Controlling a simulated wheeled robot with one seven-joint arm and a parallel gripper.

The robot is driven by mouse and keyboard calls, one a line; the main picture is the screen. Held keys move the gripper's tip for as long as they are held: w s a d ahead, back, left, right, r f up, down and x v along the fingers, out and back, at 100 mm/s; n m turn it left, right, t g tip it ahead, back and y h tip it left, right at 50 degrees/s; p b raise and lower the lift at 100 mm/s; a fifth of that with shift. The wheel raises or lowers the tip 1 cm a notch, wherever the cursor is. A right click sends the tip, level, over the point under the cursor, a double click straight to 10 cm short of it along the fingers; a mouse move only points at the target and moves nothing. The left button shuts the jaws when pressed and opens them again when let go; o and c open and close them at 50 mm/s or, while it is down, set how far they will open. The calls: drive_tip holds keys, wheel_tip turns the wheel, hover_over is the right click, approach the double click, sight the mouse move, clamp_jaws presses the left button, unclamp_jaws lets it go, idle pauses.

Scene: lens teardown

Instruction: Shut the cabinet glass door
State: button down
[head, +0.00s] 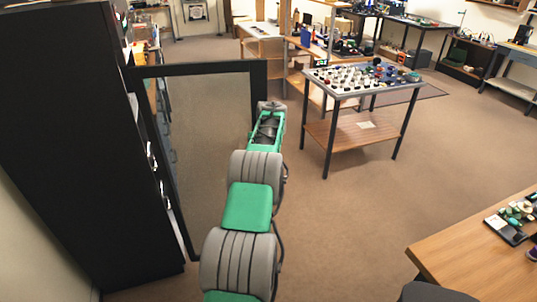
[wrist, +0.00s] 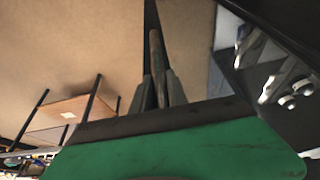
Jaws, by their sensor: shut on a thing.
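The black cabinet (head: 65,130) stands at the left of the head view. Its glass door (head: 205,120), a dark frame around a clear pane, stands open and swung out from the cabinet. My arm reaches forward to the door's outer edge. My gripper (head: 270,106) is at that edge, but its fingertips are hidden in the head view. In the wrist view my gripper (wrist: 157,75) is closed around the narrow dark edge of the glass door (wrist: 150,15). The exact contact is partly hidden by the fingers.
Shiny metal items (wrist: 265,65) sit inside the open cabinet. A table with many small parts (head: 365,78) stands right of the door. A wooden desk (head: 480,245) is at the lower right. The carpeted floor between arm and desk is clear.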

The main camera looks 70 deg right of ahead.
drive_tip(key=shift+w+d, duration=0.1)
drive_tip(key=shift+d, duration=0.25)
drive_tip(key=c, duration=1.3)
unclamp_jaws()
drive_tip(key=shift+r, duration=0.15)
drive_tip(key=b+v, duration=0.1)
drive_tip(key=v, duration=0.6)
drive_tip(key=shift+a+r, duration=0.2)
drive_tip(key=shift+r, duration=0.05)
drive_tip(key=shift+c, duration=0.4)
